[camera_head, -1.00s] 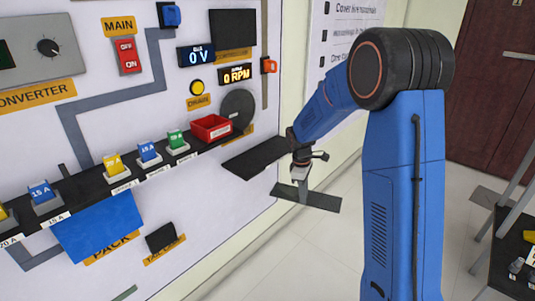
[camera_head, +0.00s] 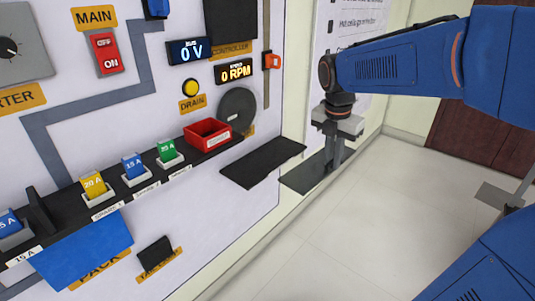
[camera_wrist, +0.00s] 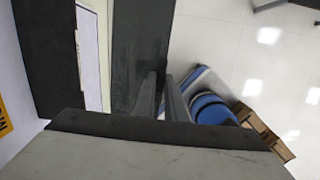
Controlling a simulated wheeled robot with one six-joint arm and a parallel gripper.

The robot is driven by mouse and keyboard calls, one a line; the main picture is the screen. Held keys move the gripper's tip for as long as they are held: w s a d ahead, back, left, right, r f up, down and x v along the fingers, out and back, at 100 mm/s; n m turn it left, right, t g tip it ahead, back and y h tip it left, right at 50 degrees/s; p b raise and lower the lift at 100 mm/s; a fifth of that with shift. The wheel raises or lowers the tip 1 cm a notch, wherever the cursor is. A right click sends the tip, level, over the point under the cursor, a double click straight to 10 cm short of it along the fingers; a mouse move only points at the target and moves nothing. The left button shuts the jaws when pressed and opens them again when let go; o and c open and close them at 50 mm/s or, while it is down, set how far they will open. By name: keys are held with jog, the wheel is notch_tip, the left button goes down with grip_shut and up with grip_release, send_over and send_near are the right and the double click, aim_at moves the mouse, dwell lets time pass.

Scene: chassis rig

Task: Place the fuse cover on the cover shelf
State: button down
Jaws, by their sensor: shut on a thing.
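The fuse cover (camera_head: 303,177) is a flat dark plate. My gripper (camera_head: 335,152) is shut on it, holding it about level just right of the shelf in the head view. The cover shelf (camera_head: 262,163) is a flat dark ledge on the lower right of the white panel, with nothing on it. In the wrist view the cover (camera_wrist: 140,40) extends away from my gripper's fingers (camera_wrist: 162,95). The shelf (camera_wrist: 45,50) shows as a dark surface at left, with a pale gap between. The head view does not settle their height difference.
A red bin (camera_head: 208,134) and several coloured fuses, such as the green one (camera_head: 167,152), sit on the black rail left of the shelf. A blue pack (camera_head: 90,250) is below. The floor (camera_head: 350,235) at right is clear.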

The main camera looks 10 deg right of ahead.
jog(key=shift+r, duration=0.3)
jog(key=shift+w+a+n, duration=0.1)
jog(key=shift+w+n, duration=0.1)
jog(key=shift+n, duration=0.1)
jog(key=w+a, duration=1.1)
jog(key=w, duration=0.4)
send_over(279, 162)
jog(key=shift+s+a+f, duration=0.1)
jog(key=shift+s+f, duration=0.05)
jog(key=shift+f, duration=0.95)
jog(key=shift+s+a+f, duration=0.1)
jog(key=shift+s+f, duration=0.05)
jog(key=shift+f, duration=0.9)
jog(key=shift+s+f, duration=0.15)
jog(key=shift+f, duration=0.95)
jog(key=shift+w+f, duration=0.15)
jog(key=shift+f, duration=0.05)
jog(key=shift+f, duration=0.1)
jog(key=c, duration=1.8)
grip_release()
